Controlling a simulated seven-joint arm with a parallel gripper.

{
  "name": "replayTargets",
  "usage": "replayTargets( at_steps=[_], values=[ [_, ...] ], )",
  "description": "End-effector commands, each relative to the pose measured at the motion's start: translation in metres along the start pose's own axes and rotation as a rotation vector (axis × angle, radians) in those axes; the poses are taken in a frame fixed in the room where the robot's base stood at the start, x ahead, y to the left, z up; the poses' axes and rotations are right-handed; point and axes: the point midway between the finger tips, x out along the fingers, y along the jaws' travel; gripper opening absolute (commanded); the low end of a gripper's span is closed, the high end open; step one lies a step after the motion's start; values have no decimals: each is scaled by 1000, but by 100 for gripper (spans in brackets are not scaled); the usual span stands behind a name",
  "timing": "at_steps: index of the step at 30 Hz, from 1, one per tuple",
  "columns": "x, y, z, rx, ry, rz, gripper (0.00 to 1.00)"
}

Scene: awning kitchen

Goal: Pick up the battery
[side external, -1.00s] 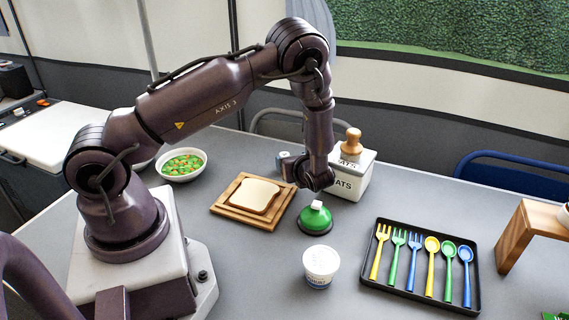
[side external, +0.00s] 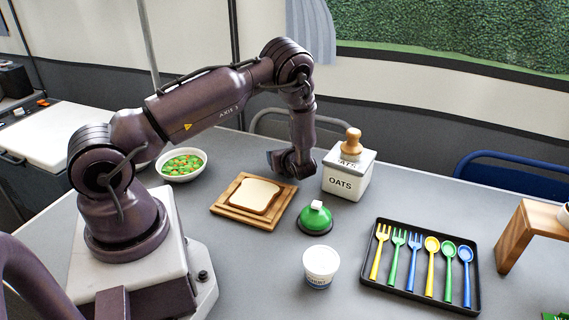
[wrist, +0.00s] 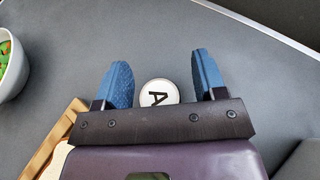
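My gripper (wrist: 161,62) is open, with one finger on each side of the battery and a gap visible on both sides. Part of the battery is hidden by the gripper body. In the side external view my gripper (side external: 276,160) is low over the table, behind the bread board and left of the oats canister. I cannot make out the battery there.
A bread slice on a wooden board (side external: 226,208), a salad bowl (side external: 183,177) and an oats canister (side external: 345,182) stand nearby. A green bell-shaped object (side external: 315,219), a white cup (side external: 320,266) and a cutlery tray (side external: 374,281) are nearer the front. The table behind the battery is clear.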

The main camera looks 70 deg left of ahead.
Motion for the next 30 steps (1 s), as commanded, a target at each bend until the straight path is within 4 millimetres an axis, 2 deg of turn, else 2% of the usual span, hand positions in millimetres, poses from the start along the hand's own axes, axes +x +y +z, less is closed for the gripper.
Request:
replayTargets(
  at_steps=[1, 7, 8, 17, 23, 25, 30],
  values=[
    [0, 0, 0, 0, 0, 0, 55],
    [0, 0, 0, 0, 0, 0, 9],
    [0, 0, 0, 0, 0, 0, 7],
    [-1, 0, 2, -1, -1, 0, 8],
    [-9, -1, 20, -2, -2, -2, 8],
    [-14, -1, 32, -4, -2, -3, 8],
    [-49, 23, 57, -2, 0, -4, 8]
  ],
)
